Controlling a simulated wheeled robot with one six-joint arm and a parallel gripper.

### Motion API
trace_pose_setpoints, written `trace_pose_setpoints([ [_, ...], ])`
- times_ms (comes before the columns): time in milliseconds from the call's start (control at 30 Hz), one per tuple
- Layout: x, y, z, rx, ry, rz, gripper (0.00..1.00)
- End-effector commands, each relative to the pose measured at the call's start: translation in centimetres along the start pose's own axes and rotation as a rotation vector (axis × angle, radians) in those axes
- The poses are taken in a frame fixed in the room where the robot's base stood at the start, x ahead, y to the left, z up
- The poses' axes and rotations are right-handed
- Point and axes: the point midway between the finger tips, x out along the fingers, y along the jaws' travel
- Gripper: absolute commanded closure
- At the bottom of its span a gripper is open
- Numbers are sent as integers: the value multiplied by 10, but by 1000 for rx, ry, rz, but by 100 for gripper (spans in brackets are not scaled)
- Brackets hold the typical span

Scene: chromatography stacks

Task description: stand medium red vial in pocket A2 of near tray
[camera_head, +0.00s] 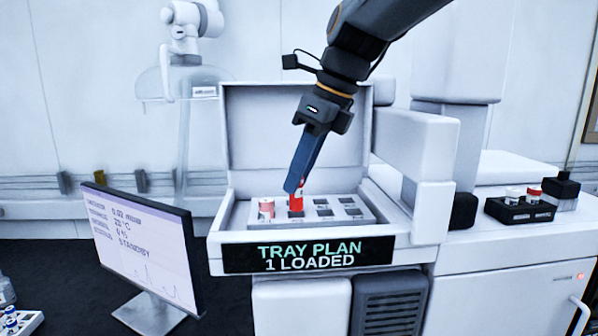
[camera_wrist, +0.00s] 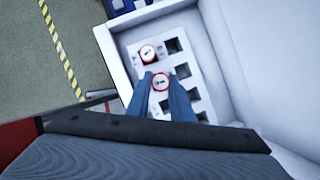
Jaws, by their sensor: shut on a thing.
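My gripper (camera_head: 296,188) is shut on a red vial (camera_head: 296,203) and points down over the near tray (camera_head: 366,219). In the wrist view the red vial's white, red-ringed cap (camera_wrist: 160,81) sits between the two blue fingertips. The vial looks upright, at the second pocket of the front row. A dark pocket edge shows just below it; I cannot tell whether its base is in the pocket. A paler pinkish vial (camera_head: 267,208) stands in the front-left pocket beside it. The other visible pockets are empty.
The tray lies in a white open-lidded bay (camera_head: 225,215), with walls close around it. Its front sign (camera_head: 305,256) reads "TRAY PLAN 1 LOADED". A black rack (camera_head: 520,213) with a few vials stands at right. A monitor (camera_head: 140,250) stands at front left.

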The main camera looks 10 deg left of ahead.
Motion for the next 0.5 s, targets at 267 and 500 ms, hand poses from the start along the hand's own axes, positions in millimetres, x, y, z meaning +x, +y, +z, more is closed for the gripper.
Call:
trace_pose_setpoints([
  [267,1,0,0,0,0,0,100],
  [500,8,0,-3,0,0,0,100],
])
